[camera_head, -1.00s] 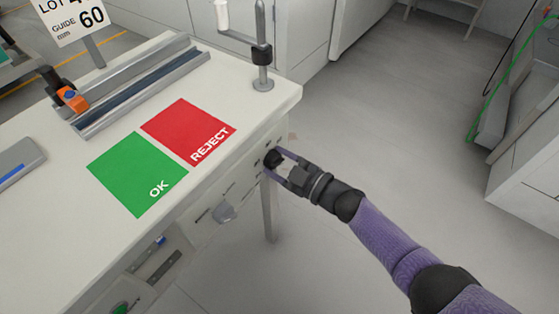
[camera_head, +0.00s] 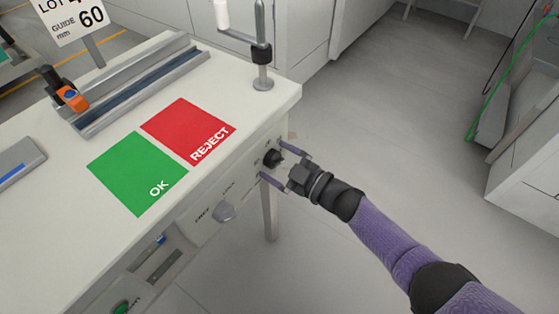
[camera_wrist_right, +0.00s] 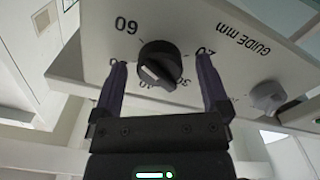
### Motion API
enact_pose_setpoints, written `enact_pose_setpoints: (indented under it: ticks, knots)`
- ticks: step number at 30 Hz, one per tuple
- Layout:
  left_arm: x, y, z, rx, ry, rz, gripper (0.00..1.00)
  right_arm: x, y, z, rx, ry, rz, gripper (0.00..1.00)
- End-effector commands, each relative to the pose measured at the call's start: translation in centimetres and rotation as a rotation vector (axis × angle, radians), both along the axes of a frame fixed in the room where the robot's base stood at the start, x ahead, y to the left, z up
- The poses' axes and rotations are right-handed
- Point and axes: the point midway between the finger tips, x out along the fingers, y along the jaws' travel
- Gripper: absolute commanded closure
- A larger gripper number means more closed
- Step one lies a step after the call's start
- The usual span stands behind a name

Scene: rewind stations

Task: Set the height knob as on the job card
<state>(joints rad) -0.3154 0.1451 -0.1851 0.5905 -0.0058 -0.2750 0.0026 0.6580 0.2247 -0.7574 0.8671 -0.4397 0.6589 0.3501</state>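The job card (camera_head: 74,18) stands at the upper left and reads "LOT 4", partly cut off, and "GUIDE mm 60". The black knob (camera_head: 272,158) is on the table's front panel, under a "GUIDE mm" label in the right wrist view. My left gripper is out of view.
A grey knob (camera_head: 224,211) sits on the same panel, left of the black one. The tabletop bears a green OK pad (camera_head: 135,172), a red REJECT pad (camera_head: 185,125) and a metal rail (camera_head: 140,88) with an orange clamp.

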Motion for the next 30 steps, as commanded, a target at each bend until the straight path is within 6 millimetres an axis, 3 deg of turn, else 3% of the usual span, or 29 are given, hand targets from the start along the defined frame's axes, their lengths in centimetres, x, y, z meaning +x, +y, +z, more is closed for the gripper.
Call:
enact_pose_setpoints:
  ticks: [8, 15, 21, 30]
  knots:
    - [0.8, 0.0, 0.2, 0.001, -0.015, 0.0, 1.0, -0.3, -0.4, 0.2, 0.0, -0.001, 0.0, 0.04]
    - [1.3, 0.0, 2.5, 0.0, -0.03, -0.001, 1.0, -3.7, -5.1, 0.4, -0.003, -0.001, -0.001, 0.04]
    - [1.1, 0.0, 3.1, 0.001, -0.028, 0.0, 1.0, -5.6, -7.7, 0.2, -0.001, -0.001, 0.0, 0.04]
    - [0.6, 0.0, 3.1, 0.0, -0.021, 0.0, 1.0, -5.8, -8.0, 0.0, 0.0, -0.001, 0.0, 0.04]
